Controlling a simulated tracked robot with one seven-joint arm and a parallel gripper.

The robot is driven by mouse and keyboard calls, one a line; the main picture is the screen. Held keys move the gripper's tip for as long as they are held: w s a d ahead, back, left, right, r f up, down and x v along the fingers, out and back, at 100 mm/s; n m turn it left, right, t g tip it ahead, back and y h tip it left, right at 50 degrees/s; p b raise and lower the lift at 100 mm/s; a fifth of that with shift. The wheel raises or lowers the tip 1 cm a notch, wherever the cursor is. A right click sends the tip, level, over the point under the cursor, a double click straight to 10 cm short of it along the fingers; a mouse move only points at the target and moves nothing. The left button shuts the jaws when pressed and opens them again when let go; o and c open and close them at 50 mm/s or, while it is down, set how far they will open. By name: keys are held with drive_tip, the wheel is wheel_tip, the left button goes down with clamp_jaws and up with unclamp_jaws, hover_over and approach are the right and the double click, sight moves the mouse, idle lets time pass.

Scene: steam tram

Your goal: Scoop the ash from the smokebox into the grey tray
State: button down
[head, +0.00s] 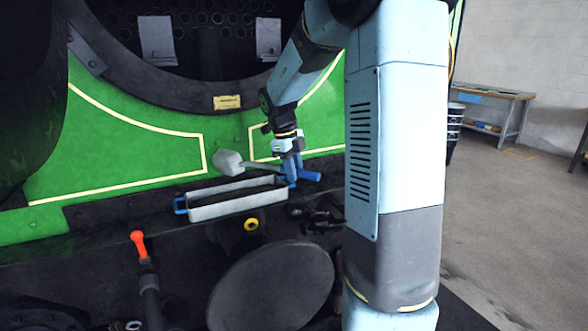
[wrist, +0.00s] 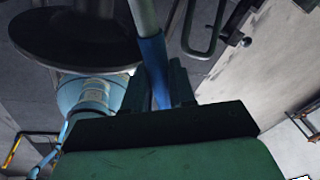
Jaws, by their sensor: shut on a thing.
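My gripper (head: 291,168) is shut on the blue handle of a scoop (head: 228,162), just above the right end of the grey tray. The scoop's pale grey head points left, above the tray's back edge in the picture. In the wrist view the blue handle (wrist: 154,65) runs between my two fingers (wrist: 158,90); the scoop head is out of that view. The grey tray (head: 240,208) is long and narrow with blue end handles, on the dark ledge below the smokebox. The smokebox (head: 140,88) is open at the top left. I cannot make out ash there or in the scoop.
Two light plates (head: 157,40) hang inside the smokebox before the tube holes. A yellowish tag (head: 227,102) is on its rim. A round dark buffer (head: 272,287) and a red-handled coupling (head: 138,244) are in front. A workbench (head: 493,98) stands far right.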

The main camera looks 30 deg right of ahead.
drive_tip(key=shift+s+a+h, duration=0.1)
drive_tip(key=shift+a+h, duration=0.15)
drive_tip(key=shift+h, duration=0.05)
drive_tip(key=shift+s+a+f+t+h, duration=0.15)
drive_tip(key=shift+s+a+t+h, duration=0.4)
drive_tip(key=shift+t+h, duration=1.15)
drive_tip(key=shift+s+a+f+t+h, duration=0.25)
drive_tip(key=shift+a+t+h, duration=0.55)
drive_tip(key=shift+h, duration=1.75)
drive_tip(key=shift+s+a+f+t+h, duration=0.1)
drive_tip(key=shift+s+a+t+h, duration=0.5)
drive_tip(key=shift+t+h, duration=1.1)
drive_tip(key=shift+w+a+g+h, duration=0.1)
drive_tip(key=shift+w+g+h, duration=0.05)
drive_tip(key=shift+g+h, duration=0.35)
drive_tip(key=shift+r, duration=0.1)
